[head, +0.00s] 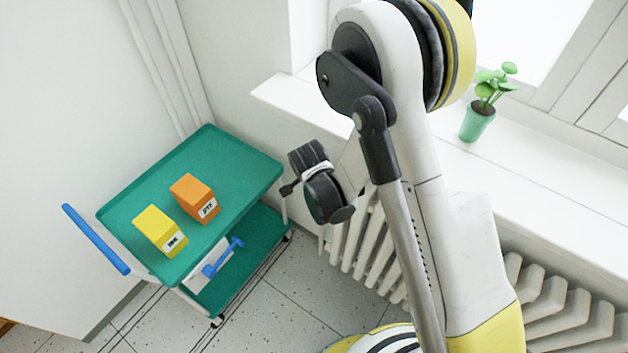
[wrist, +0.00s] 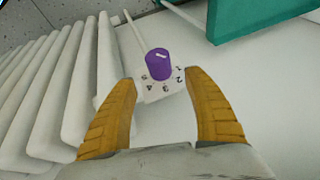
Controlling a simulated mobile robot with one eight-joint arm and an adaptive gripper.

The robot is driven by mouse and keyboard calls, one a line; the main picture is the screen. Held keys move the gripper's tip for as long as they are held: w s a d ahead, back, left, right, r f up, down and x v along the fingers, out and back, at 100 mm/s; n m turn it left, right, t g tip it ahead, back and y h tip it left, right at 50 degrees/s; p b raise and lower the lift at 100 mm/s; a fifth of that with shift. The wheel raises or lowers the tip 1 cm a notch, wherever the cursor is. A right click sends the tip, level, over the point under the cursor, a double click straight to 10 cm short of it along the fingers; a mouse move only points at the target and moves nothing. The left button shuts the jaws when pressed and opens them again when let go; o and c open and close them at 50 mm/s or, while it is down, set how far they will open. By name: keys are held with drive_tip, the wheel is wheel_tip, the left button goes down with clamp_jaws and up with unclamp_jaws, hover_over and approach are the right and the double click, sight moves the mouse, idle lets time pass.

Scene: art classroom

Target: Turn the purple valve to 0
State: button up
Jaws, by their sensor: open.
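The purple valve (wrist: 159,66) is a round knob with a short white mark on its top, in the wrist view. It stands on a white dial plate (wrist: 163,90) with black digits 1 to 5 showing; I cannot make out a 0. I cannot tell exactly which digit the mark points to. My gripper (wrist: 161,80) has two yellow-brown ribbed fingers spread apart, one on each side of the dial area. The knob lies between and just beyond the fingertips, apart from both. In the head view I cannot see the valve.
A white ribbed radiator (wrist: 60,90) lies left of the valve, and a thin pipe (wrist: 133,35) runs beside it. A teal cart (head: 230,160) holds a yellow box (head: 155,226) and an orange box (head: 188,192). A potted plant (head: 477,122) stands on the windowsill (head: 560,165).

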drive_tip(key=b+x, duration=0.2)
drive_tip(key=x, duration=0.6)
drive_tip(key=shift+b, duration=0.35)
drive_tip(key=c, duration=1.2)
